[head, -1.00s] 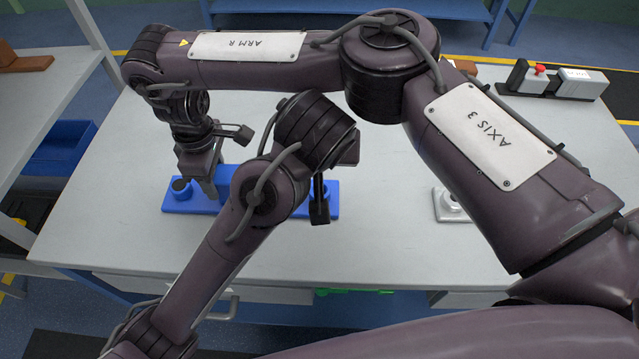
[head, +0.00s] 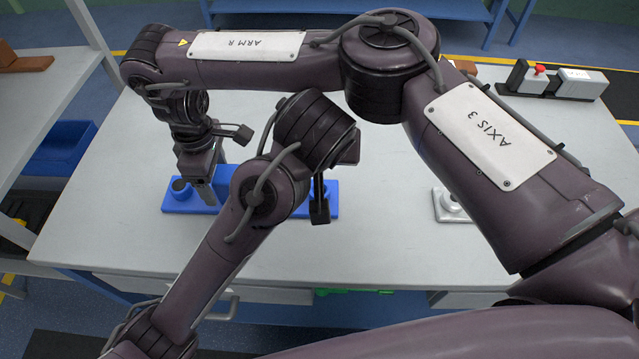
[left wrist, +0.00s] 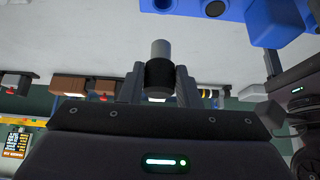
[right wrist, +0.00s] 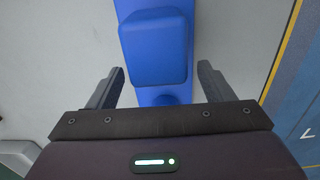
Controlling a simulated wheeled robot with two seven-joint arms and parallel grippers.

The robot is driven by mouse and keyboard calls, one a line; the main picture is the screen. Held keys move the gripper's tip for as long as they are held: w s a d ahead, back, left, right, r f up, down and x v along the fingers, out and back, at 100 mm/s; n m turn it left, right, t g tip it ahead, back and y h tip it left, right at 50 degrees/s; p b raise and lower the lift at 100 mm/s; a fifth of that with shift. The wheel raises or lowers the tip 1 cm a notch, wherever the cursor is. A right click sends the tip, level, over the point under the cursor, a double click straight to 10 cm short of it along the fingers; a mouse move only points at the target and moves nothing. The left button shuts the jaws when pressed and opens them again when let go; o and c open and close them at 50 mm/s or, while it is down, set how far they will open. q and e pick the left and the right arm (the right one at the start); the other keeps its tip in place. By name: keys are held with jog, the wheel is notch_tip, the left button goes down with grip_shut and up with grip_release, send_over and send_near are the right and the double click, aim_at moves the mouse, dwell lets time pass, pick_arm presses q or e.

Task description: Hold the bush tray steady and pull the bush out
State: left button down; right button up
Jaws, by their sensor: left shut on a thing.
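The blue bush tray (head: 178,207) lies on the grey table, partly hidden by my crossed arms. My right gripper (head: 207,195) is over the left half of the tray. In the right wrist view its open fingers (right wrist: 160,85) are either side of the tray's line, with a raised blue block (right wrist: 155,45) ahead. My left gripper (left wrist: 160,85) is shut on the bush (left wrist: 160,50), a grey cylinder with a black band.
A white fixture (head: 450,206) stands on the table at right, close to my right arm. A control box with a red button (head: 540,72) is at the back right. A shelf (head: 50,90) stands at left with a blue bin (head: 62,147). The table's front left is clear.

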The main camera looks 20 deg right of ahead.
jog(key=shift+s+a+f, duration=0.15)
jog(key=shift+s+f, duration=0.2)
jog(key=shift+w+r, duration=0.2)
jog(key=shift+r, duration=2)
jog(key=shift+w+r, duration=0.15)
jog(key=shift+r, duration=2)
